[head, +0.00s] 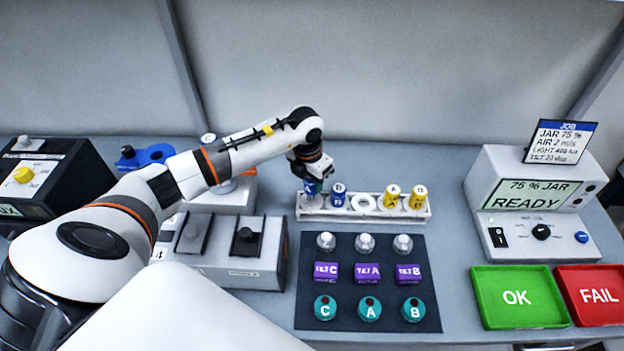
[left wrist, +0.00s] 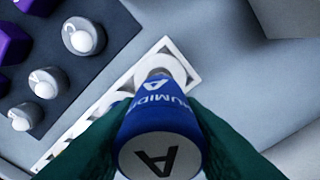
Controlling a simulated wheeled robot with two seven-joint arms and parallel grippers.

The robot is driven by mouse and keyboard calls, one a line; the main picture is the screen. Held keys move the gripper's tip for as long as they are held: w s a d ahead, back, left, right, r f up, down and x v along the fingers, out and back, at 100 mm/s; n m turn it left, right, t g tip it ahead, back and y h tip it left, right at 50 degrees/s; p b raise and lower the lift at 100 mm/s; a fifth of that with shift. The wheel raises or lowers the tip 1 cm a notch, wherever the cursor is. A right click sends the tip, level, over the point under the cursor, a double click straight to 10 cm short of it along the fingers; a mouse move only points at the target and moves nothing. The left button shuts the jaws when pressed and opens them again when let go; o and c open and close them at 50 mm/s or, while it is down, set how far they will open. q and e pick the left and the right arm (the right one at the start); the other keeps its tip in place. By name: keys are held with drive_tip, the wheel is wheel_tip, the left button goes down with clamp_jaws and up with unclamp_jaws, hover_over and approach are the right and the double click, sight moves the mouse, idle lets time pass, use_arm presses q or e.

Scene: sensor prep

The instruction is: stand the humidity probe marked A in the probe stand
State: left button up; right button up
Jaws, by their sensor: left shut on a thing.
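My left gripper (head: 312,180) is shut on the blue humidity probe marked A (head: 311,188), at the left end of a white rack (head: 304,213) with round holes. In the left wrist view the probe (left wrist: 160,120) shows its A-marked end toward the camera, between two dark green fingers. Its far end meets a white ring at the end of the rack (left wrist: 193,77); I cannot tell how deep it sits. A blue probe marked B (head: 338,194) stands just to its right. My right gripper is not in view.
An empty ring (head: 362,203) and yellow pieces A (head: 391,196) and B (head: 417,197) share the rack. In front lies a dark mat (head: 345,246) with knobs, purple blocks and teal discs. Green OK (head: 517,320) and red FAIL (head: 598,317) trays are at right.

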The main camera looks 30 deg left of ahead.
use_arm(q)
drive_tip(key=shift+f+b, duration=0.25)
drive_tip(key=shift+b, duration=0.25)
idle(1.0)
drive_tip(key=shift+f+b, duration=2.05)
drive_tip(key=shift+b, duration=0.4)
idle(3.3)
drive_tip(key=o, duration=1.1)
drive_tip(key=shift+o, duration=0.5)
drive_tip(key=shift+o, duration=0.7)
